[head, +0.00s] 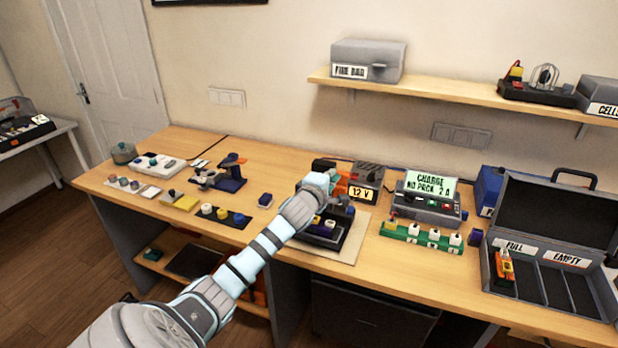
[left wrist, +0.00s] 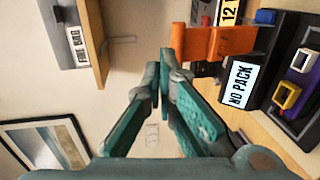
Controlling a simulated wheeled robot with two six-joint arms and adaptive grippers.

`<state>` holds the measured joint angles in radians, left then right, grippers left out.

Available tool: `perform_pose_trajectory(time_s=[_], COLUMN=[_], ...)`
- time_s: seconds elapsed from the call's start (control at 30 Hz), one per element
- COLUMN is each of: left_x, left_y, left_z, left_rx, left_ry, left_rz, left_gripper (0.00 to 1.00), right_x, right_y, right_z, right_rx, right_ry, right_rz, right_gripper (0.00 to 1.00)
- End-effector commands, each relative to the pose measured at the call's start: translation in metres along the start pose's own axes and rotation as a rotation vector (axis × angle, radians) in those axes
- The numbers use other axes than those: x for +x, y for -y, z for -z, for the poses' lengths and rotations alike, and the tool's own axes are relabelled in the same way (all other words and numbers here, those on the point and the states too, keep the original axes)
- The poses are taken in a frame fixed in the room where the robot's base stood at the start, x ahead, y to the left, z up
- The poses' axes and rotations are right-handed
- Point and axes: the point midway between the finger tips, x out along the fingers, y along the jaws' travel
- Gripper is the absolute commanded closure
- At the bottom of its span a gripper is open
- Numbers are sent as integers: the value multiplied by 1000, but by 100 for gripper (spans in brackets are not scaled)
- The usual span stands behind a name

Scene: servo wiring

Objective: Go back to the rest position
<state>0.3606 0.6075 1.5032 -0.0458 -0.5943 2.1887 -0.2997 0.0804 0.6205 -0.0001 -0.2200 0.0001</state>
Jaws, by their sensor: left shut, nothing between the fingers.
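My left arm reaches in over the workbench (head: 190,222) in the head view. My left gripper (head: 331,177) is at its far end, above the middle of the bench and partly hidden by the wrist. In the left wrist view the teal fingers of the left gripper (left wrist: 164,62) meet at the tips, with nothing between them. An orange part (left wrist: 212,42) appears just beyond the fingertips; I cannot tell whether they touch. A black fixture (head: 334,226) marked NO PACK in the wrist view (left wrist: 240,84) stands below, partly hidden by my arm. My right gripper does not show.
A 12 V unit (head: 367,180), a charger (head: 430,200) and a green strip (head: 415,237) stand right of the gripper. An open case (head: 560,213) is farther right. Small parts lie left. A wall shelf (head: 450,92) holds a fire bag box (head: 368,59).

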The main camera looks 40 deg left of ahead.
Motion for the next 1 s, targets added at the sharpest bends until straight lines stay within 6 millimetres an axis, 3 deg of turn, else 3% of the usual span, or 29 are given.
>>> perform_pose_trajectory(time_s=[0.4, 0.77, 0.87, 0.97, 1.0], left_x=[-79, -89, -83, -73, -70], left_y=[-15, -17, 4, 66, 103], left_z=[0, 0, 5, 16, 22], left_rx=[5, 1, 52, 209, 300], left_ry=[1, -1, -10, -20, -16], left_rz=[1, 3, 38, 143, 204], left_gripper=[100, 100, 100, 100, 100], right_x=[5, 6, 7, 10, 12], right_y=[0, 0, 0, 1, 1], right_z=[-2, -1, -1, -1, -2], right_rx=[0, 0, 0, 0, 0], right_ry=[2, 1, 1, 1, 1], right_rz=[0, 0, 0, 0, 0], right_gripper=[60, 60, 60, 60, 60])
